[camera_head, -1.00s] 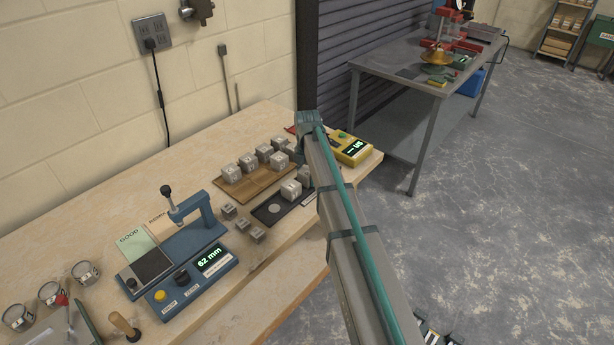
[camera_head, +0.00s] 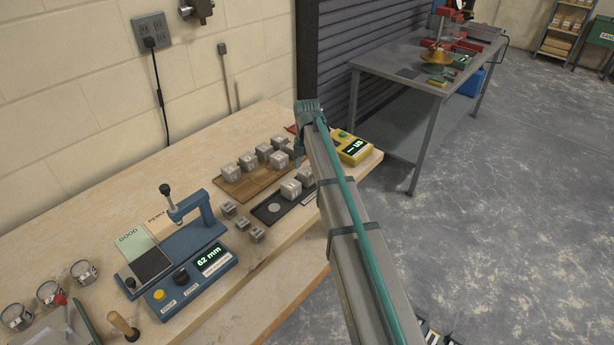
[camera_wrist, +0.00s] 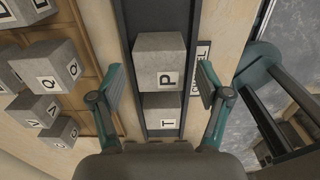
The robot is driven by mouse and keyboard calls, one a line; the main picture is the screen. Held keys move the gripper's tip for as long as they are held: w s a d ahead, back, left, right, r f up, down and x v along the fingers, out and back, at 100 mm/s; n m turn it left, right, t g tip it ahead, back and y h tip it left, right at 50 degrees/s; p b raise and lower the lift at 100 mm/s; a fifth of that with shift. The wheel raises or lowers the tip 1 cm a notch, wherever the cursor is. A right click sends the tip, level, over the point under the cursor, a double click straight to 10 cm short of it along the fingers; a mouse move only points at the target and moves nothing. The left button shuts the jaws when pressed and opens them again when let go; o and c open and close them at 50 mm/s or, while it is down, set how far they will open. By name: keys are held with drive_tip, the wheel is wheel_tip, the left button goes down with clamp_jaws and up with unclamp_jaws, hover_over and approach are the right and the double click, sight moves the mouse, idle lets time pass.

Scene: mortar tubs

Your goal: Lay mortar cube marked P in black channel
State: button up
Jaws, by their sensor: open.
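The cube marked P (camera_wrist: 158,60) sits in the black channel (camera_wrist: 160,12) in the wrist view, close against the cube marked T (camera_wrist: 161,115). My gripper (camera_wrist: 160,88) is open, one finger on each side of the channel, with visible gaps between the fingers and the cube P. In the head view, the black channel (camera_head: 264,217) lies near the bench's front edge with two pale cubes in it. Their letters are too small to read there, and my arm partly covers the farther one. My fingers are mostly hidden there.
A wooden tray (camera_head: 236,189) with several lettered cubes lies beside the channel. Small grey blocks (camera_head: 243,223) and a blue gauge reading 62 mm (camera_head: 211,262) stand to the left. A yellow device (camera_head: 350,148) stands behind my arm.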

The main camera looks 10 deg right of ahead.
sight(307, 171)
wheel_tip(307, 171, up, 9)
drive_tip(key=b, duration=0.1)
idle(0.5)
